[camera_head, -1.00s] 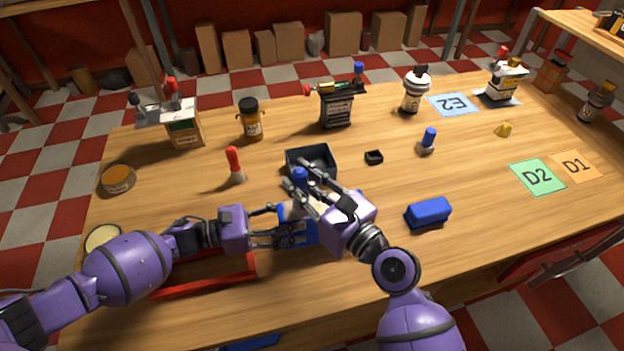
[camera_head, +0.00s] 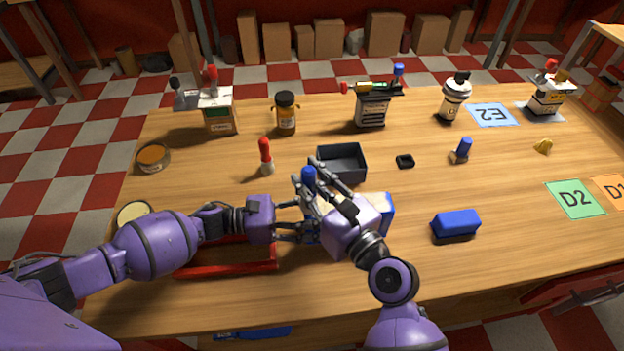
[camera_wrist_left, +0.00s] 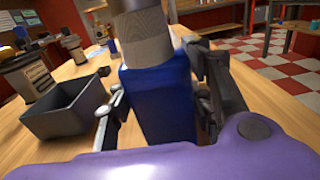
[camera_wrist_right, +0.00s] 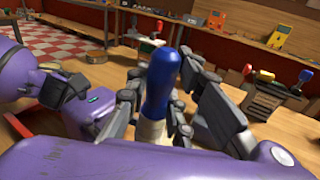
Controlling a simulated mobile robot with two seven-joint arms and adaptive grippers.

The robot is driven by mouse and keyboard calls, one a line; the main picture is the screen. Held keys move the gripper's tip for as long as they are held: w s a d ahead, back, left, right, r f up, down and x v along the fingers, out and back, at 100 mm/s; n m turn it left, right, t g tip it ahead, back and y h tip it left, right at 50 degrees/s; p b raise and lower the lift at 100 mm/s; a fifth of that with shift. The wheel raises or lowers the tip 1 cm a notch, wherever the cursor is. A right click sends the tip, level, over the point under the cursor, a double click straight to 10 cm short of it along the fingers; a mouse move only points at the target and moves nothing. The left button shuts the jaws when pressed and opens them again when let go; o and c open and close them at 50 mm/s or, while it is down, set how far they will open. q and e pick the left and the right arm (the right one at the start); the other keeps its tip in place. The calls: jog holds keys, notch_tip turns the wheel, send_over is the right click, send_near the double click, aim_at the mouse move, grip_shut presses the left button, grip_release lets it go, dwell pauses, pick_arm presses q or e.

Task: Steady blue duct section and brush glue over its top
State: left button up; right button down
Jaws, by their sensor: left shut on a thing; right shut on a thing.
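The blue duct section (camera_head: 386,208) lies at the front middle of the table, mostly hidden by my grippers, with a pale top patch. My left gripper (camera_head: 292,226) is shut on its left end. In the left wrist view the blue section (camera_wrist_left: 160,100) stands between the fingers. My right gripper (camera_head: 318,200) is shut on an upright brush with a blue handle (camera_head: 308,180). The handle also shows in the right wrist view (camera_wrist_right: 160,85), with a pale part below. In the left wrist view the brush's pale lower part (camera_wrist_left: 146,38) is right over the section; contact is unclear.
A dark open box (camera_head: 342,162) stands just behind the grippers. A red frame (camera_head: 225,270) lies under my left arm. A blue block (camera_head: 455,225) lies to the right, a red-topped brush (camera_head: 265,157) behind left. Open tabletop lies right of the blue block.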

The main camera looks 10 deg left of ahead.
aim_at(309, 169)
jog(key=shift+r, duration=3)
jog(key=shift+r, duration=0.15)
jog(key=shift+r, duration=1.4)
pick_arm(q)
jog(key=o, duration=1.4)
jog(key=shift+c, duration=0.2)
